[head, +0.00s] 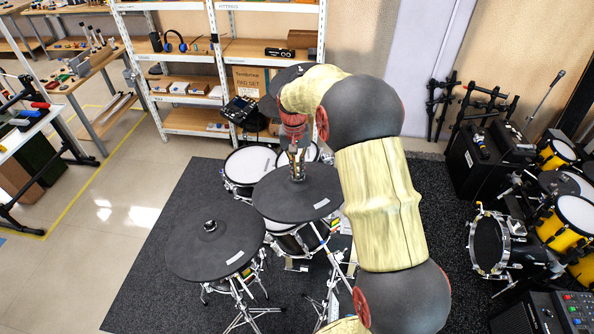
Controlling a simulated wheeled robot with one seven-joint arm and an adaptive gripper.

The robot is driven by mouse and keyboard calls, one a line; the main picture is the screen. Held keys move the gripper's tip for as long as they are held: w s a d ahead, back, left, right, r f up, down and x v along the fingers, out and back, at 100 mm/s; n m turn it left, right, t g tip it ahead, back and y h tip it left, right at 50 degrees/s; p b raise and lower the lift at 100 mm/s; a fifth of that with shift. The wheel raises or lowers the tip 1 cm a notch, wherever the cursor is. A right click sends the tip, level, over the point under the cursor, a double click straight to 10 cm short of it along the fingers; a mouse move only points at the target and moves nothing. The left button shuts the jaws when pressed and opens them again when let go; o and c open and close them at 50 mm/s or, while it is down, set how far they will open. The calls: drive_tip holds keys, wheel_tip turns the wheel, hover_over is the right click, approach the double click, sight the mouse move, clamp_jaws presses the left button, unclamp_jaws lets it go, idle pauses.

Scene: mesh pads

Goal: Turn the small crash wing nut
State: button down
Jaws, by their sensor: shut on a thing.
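The smaller dark cymbal pad (275,206) stands in the middle of the head view, with a small pale label at its right edge. My gripper (297,177) points down over the middle of this pad. It is shut on the small crash wing nut at the pad's centre. The fingers hide the nut, so its angle cannot be told. A larger dark cymbal pad (212,254) stands to the left and nearer, with its own nut (210,226) on top, clear of my gripper.
White drum pads (249,163) stand just behind the smaller cymbal pad. My arm covers the area to its right. Shelves (194,132) stand at the back. More yellow drums (575,215) are at the far right.

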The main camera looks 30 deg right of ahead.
drive_tip(key=m, duration=0.5)
drive_tip(key=shift+a+f+m+b, duration=0.15)
drive_tip(key=shift+a+m+b, duration=0.05)
drive_tip(key=shift+m+b, duration=0.2)
idle(0.4)
drive_tip(key=c, duration=2.2)
unclamp_jaws()
drive_tip(key=shift+s+a, duration=0.1)
drive_tip(key=shift+a, duration=0.05)
drive_tip(key=shift+o, duration=1.1)
wheel_tip(320, 180, up, 12)
drive_tip(key=shift+w+a, duration=0.4)
drive_tip(key=shift+a, duration=0.05)
